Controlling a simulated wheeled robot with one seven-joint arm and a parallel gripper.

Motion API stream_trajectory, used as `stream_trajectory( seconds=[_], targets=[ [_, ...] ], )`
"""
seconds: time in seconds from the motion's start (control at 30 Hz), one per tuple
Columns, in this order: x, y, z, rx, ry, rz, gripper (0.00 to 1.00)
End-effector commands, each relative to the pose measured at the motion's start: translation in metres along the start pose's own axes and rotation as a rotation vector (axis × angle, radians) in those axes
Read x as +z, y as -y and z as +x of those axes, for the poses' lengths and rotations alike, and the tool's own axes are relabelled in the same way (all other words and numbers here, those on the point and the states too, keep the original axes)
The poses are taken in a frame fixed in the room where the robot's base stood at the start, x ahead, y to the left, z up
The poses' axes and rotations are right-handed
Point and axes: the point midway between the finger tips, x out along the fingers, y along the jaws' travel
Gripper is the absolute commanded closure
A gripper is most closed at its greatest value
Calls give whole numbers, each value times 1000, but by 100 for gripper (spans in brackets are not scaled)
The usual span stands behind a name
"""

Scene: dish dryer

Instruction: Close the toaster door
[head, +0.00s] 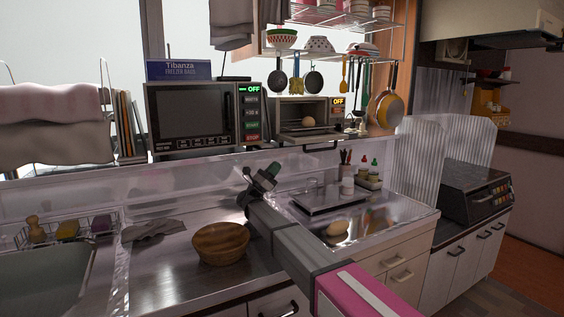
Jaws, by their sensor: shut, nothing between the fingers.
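A round, pale bread-like item (308,121) sits inside. My gripper (271,171) is below and left of the door in the picture, apart from it, above the counter. Its fingers look small and are shut with nothing held.
The microwave (190,115) stands left, with a freezer bags box (178,70) on top. Pans and utensils (314,80) hang above the toaster. A wooden bowl (220,242) is on the counter. A clear splash panel (200,178) runs along the ledge.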

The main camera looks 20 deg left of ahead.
Motion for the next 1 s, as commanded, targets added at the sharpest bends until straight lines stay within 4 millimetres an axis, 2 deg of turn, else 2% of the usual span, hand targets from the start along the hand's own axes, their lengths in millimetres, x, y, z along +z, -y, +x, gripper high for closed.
stream_trajectory(
  seconds=[0.3, 0.5, 0.7, 1.0],
  targets=[
    [0, 0, 54, 0, 1, -2, 100],
    [0, 0, 80, 0, 2, -3, 100],
    [0, 0, 89, 2, 2, -3, 100],
    [0, 0, 90, 2, 2, -3, 100]
  ],
)
